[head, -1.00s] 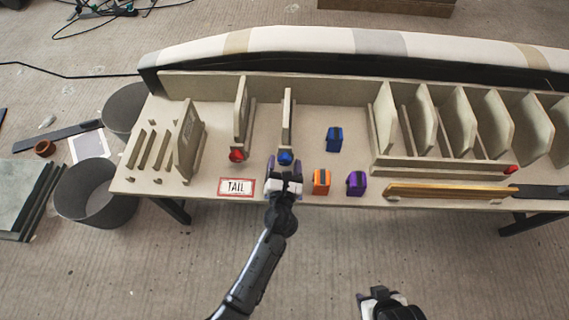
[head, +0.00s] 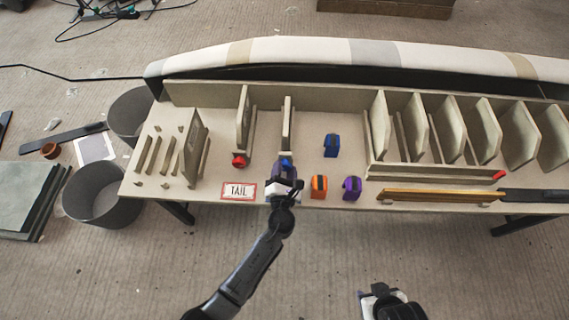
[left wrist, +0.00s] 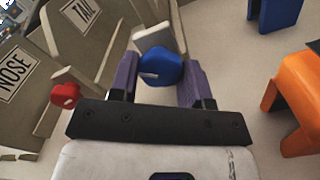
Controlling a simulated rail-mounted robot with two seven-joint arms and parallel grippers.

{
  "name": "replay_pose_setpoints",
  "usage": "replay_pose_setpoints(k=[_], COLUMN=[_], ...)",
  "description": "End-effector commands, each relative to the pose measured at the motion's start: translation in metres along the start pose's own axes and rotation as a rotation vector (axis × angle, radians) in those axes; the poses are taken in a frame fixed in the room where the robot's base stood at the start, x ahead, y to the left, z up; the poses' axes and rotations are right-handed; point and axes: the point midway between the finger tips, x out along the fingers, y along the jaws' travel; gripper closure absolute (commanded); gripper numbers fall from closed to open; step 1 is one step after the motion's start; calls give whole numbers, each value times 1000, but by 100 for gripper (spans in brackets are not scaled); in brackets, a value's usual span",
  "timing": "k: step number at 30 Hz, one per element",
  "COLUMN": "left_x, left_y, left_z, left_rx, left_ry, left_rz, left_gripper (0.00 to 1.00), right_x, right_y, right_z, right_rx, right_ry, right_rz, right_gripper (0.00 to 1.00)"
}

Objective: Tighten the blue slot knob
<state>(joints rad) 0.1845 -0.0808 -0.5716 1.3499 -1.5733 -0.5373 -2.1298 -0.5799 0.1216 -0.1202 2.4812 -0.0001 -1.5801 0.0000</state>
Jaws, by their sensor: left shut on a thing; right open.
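The blue slot knob (head: 286,163) sits at the front end of a narrow upright panel slot (head: 287,125) on the table. It also shows in the left wrist view (left wrist: 160,67), round, with a pale mark on its left side. My left gripper (head: 285,174) is at the knob, its purple fingers on either side, shut on it. The gripper hides part of the knob in the head view. My right gripper (head: 388,300) is open, low in the head view, in front of the table and away from the knob.
Orange (head: 319,187), purple (head: 352,188) and blue (head: 332,145) blocks stand to the right. A wooden strip (head: 440,195) lies along the front edge.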

Motion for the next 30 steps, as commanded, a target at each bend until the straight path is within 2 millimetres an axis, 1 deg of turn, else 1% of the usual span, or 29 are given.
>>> replay_pose_setpoints(k=[1, 3, 14, 15, 21, 22, 23, 30], left_x=[0, 0, 0, 0, 0, 0, 0, -1], left_y=[2, 1, 0, 0, 0, 0, 0, 0], left_z=[2, 1, -1, -1, -1, -1, -1, 0], left_rx=[25, 50, 64, 64, 63, 63, 63, 62], left_ry=[1, 0, -1, -1, -1, -1, -1, -1], left_rz=[-1, 0, 1, 1, 1, 1, 1, 1], left_gripper=[80, 80, 80, 54, 34, 32, 31, 31], right_x=[-7, -9, -8, -8, -8, -8, -8, -9], right_y=[0, 0, -1, -1, -1, -1, -1, 1], right_z=[-2, -3, -3, -3, -3, -3, -3, -2], right_rx=[1, 3, 6, 6, 5, 4, 4, -3], right_ry=[0, 0, 0, 0, -1, -1, -1, -2], right_rz=[-1, -2, -4, -4, -4, -3, -3, 3], right_gripper=[49, 49, 49, 49, 49, 49, 49, 49])
